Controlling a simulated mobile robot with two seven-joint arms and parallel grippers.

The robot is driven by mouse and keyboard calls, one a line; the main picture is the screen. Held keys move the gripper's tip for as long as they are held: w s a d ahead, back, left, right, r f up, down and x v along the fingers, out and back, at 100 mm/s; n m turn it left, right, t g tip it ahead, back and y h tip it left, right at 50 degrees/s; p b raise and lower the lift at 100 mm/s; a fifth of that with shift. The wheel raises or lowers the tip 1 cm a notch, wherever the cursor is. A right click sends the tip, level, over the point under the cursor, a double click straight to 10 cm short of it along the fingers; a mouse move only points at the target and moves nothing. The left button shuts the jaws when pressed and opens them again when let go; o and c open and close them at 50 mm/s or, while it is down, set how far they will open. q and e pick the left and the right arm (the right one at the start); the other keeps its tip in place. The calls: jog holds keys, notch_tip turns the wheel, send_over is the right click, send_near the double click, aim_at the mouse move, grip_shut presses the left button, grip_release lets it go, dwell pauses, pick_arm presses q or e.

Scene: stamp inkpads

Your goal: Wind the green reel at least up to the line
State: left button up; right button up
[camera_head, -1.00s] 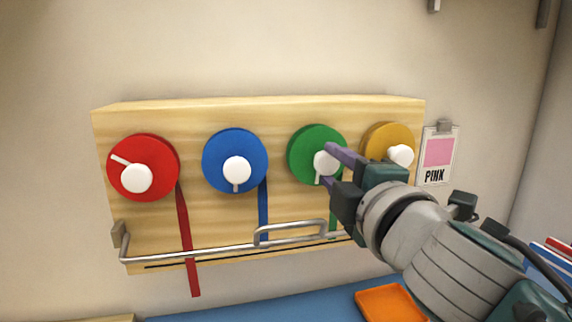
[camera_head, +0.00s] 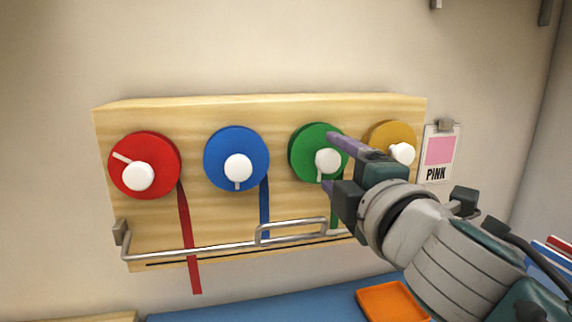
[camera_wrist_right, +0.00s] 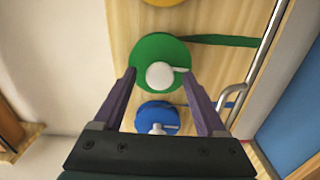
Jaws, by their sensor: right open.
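The green reel (camera_head: 309,145) is third from the left on the wooden board (camera_head: 260,104). Its white knob (camera_head: 327,160) sits low on the right of its face. A green ribbon (camera_head: 334,217) hangs below it, partly hidden by my gripper. A dark line (camera_head: 180,263) runs along the board's lower edge, under the metal rail. My right gripper (camera_head: 331,161) is open in front of the green reel, its fingers above and below the knob. In the right wrist view the green reel (camera_wrist_right: 150,50) and knob (camera_wrist_right: 160,75) show between the spread fingers (camera_wrist_right: 160,85). My left gripper is not in view.
A red reel (camera_head: 142,150), a blue reel (camera_head: 234,142) and a yellow reel (camera_head: 386,131) flank the green one. A metal rail (camera_head: 200,248) crosses in front of the ribbons. An orange tray (camera_head: 392,302) lies on the blue surface (camera_head: 260,304) below.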

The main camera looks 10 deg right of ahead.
jog(key=shift+s, duration=0.15)
jog(key=s, duration=0.9)
jog(key=shift+s+d+b, duration=0.15)
jog(key=shift+s+b, duration=0.2)
jog(key=shift+b, duration=0.05)
